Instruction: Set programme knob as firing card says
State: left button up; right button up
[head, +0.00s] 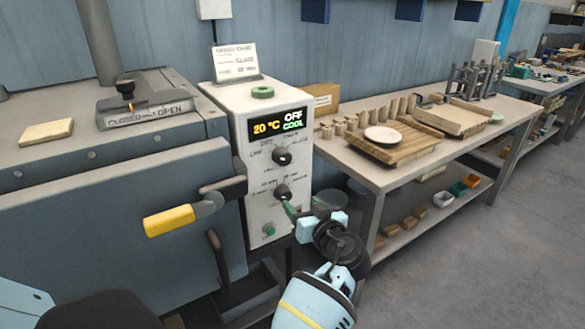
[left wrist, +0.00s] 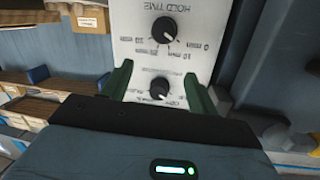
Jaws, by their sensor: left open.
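The firing card (head: 237,62) stands on the grey-white control box (head: 262,225); its small writing is hard to read. The display (head: 277,126) shows 20 °C, OFF and COOL. The upper dark knob (head: 283,155) has small dial labels around it. The lower knob (head: 282,191) is beneath it; in the upside-down left wrist view the hold time knob (left wrist: 165,28) is at the top. My left gripper (left wrist: 160,88) is open and empty, its green fingers framing the other knob (left wrist: 160,90). Contact cannot be told. My right gripper is not in view.
The kiln-like cabinet's yellow handle (head: 169,220) juts out left of the box. A green button (head: 268,230) is low on the panel. A table (head: 370,170) with a white plate (head: 383,135) on wooden slats stands right. Floor at right is clear.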

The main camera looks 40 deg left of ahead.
aim_at(286, 160)
pick_arm(q)
notch_tip(286, 160, up, 8)
jog(key=w+n+g+y, duration=0.1)
jog(key=n+g+y, duration=0.1)
jog(key=n, duration=0.1)
jog(key=x, duration=0.6)
jog(key=shift+w+r+p, duration=0.15)
jog(key=shift+p, duration=0.25)
jog(key=shift+x, duration=0.8)
jog(key=shift+c, duration=0.2)
jog(key=c, duration=1)
